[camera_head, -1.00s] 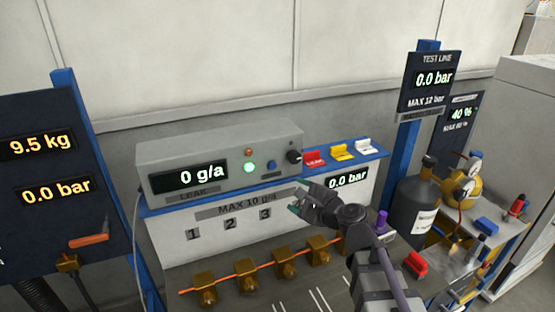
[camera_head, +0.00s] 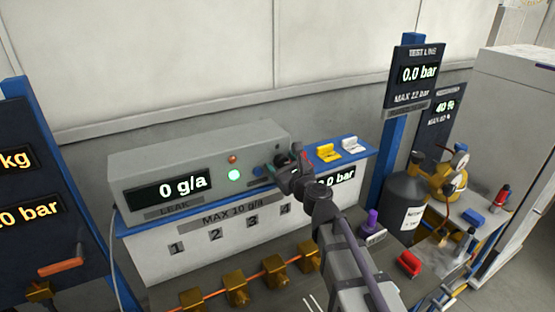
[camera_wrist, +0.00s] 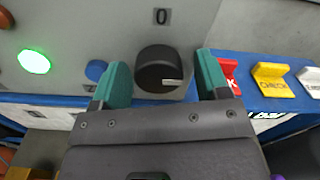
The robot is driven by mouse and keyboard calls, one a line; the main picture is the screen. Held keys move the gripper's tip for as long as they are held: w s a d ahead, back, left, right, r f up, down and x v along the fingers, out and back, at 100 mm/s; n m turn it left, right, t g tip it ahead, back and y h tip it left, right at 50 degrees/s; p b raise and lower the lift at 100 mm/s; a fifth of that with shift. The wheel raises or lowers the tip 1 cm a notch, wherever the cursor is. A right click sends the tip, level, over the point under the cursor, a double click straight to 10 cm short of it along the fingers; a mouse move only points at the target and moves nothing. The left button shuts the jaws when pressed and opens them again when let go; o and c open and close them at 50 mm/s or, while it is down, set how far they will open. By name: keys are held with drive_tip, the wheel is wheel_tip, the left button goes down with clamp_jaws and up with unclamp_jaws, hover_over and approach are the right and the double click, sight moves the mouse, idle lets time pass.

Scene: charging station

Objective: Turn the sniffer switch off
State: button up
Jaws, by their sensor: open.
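The leak detector box (camera_head: 200,160) is grey, with a display reading 0 g/a and a lit green lamp (camera_head: 234,175). In the wrist view its black round knob (camera_wrist: 159,70) has a pale mark pointing right, and a "0" label (camera_wrist: 162,16) sits above it. My gripper (camera_wrist: 159,82) is open, with one teal finger on each side of the knob; I cannot tell whether they touch it. In the head view my gripper (camera_head: 288,163) hides most of the knob at the box's right end.
A blue button (camera_wrist: 96,70) is left of the knob. A red tag (camera_wrist: 229,74), a yellow tag (camera_wrist: 272,78) and a white tag (camera_wrist: 310,80) stand on the blue ledge to the right. Brass fittings (camera_head: 235,287) line the bench below.

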drive_tip(key=shift+s+r, duration=0.15)
drive_tip(key=shift+c, duration=0.3)
drive_tip(key=c, duration=0.9)
drive_tip(key=shift+n, duration=0.4)
drive_tip(key=n, duration=0.3)
drive_tip(key=shift+d+n, duration=0.1)
drive_tip(key=shift+n, duration=0.3)
drive_tip(key=n, duration=0.4)
drive_tip(key=shift+n, duration=0.3)
drive_tip(key=n, duration=0.4)
drive_tip(key=shift+d+r, duration=0.1)
drive_tip(key=shift+r, duration=0.05)
drive_tip(key=n, duration=0.4)
drive_tip(key=shift+n, duration=0.3)
drive_tip(key=shift+o, duration=0.2)
